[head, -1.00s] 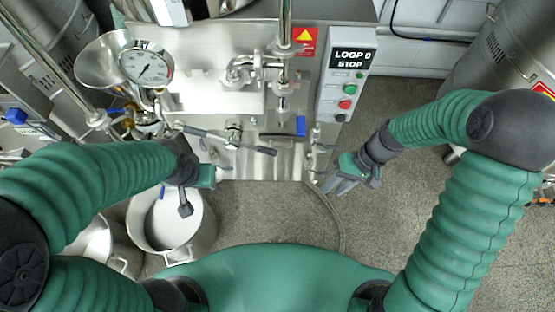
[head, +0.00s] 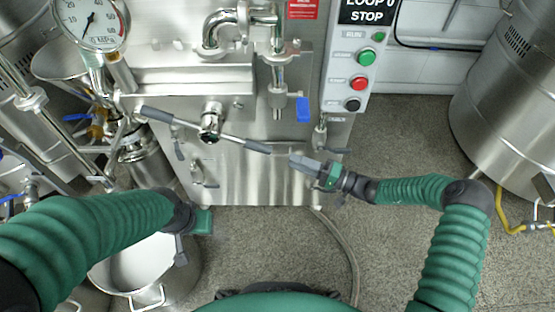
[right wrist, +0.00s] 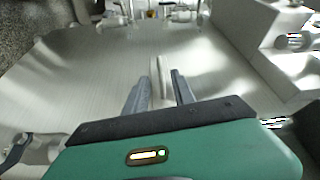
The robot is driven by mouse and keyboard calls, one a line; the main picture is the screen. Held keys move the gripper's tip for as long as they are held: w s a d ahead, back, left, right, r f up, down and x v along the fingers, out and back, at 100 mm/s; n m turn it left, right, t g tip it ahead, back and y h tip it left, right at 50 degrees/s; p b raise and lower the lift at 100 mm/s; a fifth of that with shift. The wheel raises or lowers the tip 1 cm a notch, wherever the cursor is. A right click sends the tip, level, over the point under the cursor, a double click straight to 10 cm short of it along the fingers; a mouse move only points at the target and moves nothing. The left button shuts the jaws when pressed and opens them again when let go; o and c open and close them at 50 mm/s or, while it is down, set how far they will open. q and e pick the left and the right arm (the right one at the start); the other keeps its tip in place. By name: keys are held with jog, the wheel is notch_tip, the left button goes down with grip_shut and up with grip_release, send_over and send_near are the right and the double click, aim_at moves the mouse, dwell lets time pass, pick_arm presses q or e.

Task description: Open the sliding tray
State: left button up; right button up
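The steel machine front (head: 255,180) fills the middle of the head view. A long bar handle (head: 230,139) with dark grips crosses it on a round hub (head: 210,121). I cannot tell which part is the sliding tray. My right gripper (head: 292,160) is just right of the bar's lower right grip, close to the panel. In the right wrist view its two grey fingers (right wrist: 158,92) are apart, with a thin pale upright strip (right wrist: 162,75) showing between them; contact is unclear. My left gripper (head: 188,240) hangs lower left, above a steel pot; its fingers are not clear.
A control box (head: 352,75) with green, red and black buttons is at upper right. A blue lever (head: 302,109) and a small valve (head: 320,137) sit near my right gripper. The steel pot (head: 160,285) stands lower left. Floor at lower right is clear apart from a hose.

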aim_at(278, 155)
jog(key=b+x, duration=0.1)
jog(key=x, duration=0.4)
jog(key=shift+w+a+f+b, duration=0.1)
jog(key=shift+a+b, duration=0.25)
jog(key=shift+w+a, duration=0.25)
jog(key=shift+a, duration=0.25)
jog(key=shift+c, duration=0.4)
grip_shut()
jog(key=shift+s, duration=0.1)
